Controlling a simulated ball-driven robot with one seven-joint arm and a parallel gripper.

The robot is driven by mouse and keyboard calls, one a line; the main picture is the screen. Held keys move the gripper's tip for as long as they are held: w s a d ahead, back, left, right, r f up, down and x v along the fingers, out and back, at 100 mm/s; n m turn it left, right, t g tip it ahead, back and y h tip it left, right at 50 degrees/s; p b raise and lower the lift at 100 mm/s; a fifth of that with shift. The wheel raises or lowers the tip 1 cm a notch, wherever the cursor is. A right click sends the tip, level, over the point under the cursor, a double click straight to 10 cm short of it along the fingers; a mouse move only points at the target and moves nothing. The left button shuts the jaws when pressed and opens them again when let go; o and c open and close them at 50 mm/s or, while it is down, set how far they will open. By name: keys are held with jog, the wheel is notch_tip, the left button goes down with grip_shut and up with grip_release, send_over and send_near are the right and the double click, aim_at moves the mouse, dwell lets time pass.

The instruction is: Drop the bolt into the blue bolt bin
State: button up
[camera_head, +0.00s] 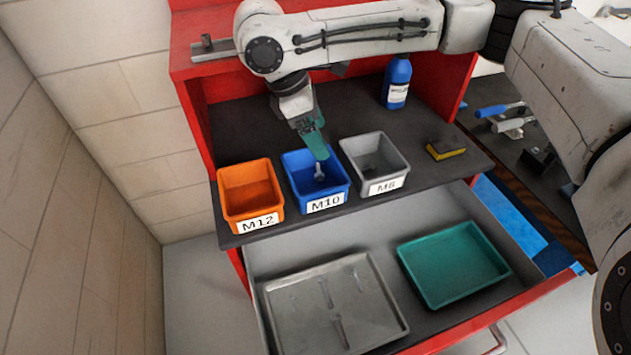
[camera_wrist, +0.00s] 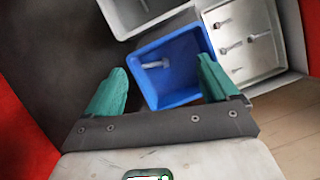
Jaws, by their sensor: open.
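The blue bolt bin (camera_head: 328,201), labelled M10, stands between two other bins at the front of the dark worktop. My gripper (camera_head: 318,152) is above it, its green fingers pointing down toward the opening. In the wrist view the fingers are spread wide with nothing between them, and the blue bin (camera_wrist: 178,97) shows beyond them. A grey metal bolt (camera_head: 319,173) is seen inside the blue bin's walls, below the fingertips and apart from them. It also shows in the wrist view (camera_wrist: 156,64). I cannot tell whether it rests on the bin floor.
An orange M12 bin (camera_head: 231,204) is left of the blue bin, and a grey bin (camera_head: 352,160) is right. A blue bottle (camera_head: 397,82) and a yellow-black sponge (camera_head: 446,149) stand farther right. The open drawer below holds a grey tray (camera_head: 387,289) and a green tray (camera_head: 419,284).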

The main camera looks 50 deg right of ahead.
jog(key=v, duration=1)
jog(key=shift+w+r, duration=0.15)
jog(key=shift+r, duration=0.25)
